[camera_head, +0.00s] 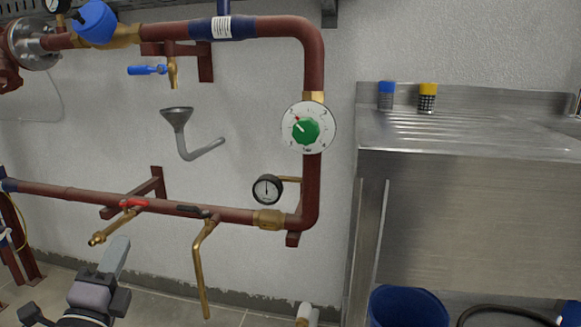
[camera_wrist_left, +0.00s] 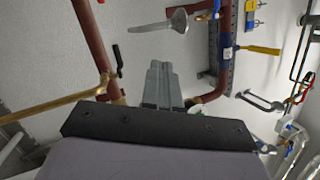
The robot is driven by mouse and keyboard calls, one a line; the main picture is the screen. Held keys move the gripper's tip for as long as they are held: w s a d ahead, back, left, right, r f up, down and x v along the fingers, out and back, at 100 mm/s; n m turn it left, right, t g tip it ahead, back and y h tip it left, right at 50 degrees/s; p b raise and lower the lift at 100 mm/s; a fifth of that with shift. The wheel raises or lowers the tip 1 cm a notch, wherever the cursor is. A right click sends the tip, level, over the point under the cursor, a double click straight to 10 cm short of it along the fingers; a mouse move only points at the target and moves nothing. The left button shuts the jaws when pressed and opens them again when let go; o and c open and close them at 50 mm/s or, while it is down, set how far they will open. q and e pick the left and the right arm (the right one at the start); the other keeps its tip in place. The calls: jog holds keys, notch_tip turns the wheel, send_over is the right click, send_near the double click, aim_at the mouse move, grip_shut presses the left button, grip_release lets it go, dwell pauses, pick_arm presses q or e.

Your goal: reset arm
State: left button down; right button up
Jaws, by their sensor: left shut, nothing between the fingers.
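My left gripper (camera_head: 120,245) comes in at the lower left of the head view, its grey fingers pointing up, below the lower red pipe. In the left wrist view its fingers (camera_wrist_left: 158,66) are together with nothing between them. In the head view the gripper appears near the brass tap with the red lever (camera_head: 132,203); whether they touch cannot be told. The bent brass tap pipe (camera_head: 198,270) with a black lever hangs to the right of the gripper. My right gripper is not in view.
The red pipe (camera_head: 313,60) carries a green dial knob (camera_head: 305,130) and a pressure gauge (camera_head: 267,189). A grey funnel (camera_head: 177,116) is on the wall. A steel sink unit (camera_head: 470,215) stands right, above a blue bucket (camera_head: 408,307). Floor shows between gripper and bucket.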

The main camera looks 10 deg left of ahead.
pick_arm(q)
jog(key=s+d+f+n+g+h+p, duration=0.1)
jog(key=s+d+f+n+g+h, duration=0.45)
jog(key=d, duration=0.55)
jog(key=s+d+f+n+g+h+p, duration=0.1)
jog(key=s+d+f+n+g+h, duration=0.25)
jog(key=s+d+f+n, duration=0.45)
jog(key=s+a+r+n+g+y+p, duration=0.1)
jog(key=r+p, duration=0.7)
jog(key=p, duration=1)
jog(key=s+a+r+n+g+y+p, duration=0.1)
jog(key=s+a+r+n+y+p, duration=0.2)
jog(key=r+p, duration=0.6)
jog(key=s+a+p, duration=0.1)
jog(key=p, duration=0.8)
jog(key=shift+g, duration=0.3)
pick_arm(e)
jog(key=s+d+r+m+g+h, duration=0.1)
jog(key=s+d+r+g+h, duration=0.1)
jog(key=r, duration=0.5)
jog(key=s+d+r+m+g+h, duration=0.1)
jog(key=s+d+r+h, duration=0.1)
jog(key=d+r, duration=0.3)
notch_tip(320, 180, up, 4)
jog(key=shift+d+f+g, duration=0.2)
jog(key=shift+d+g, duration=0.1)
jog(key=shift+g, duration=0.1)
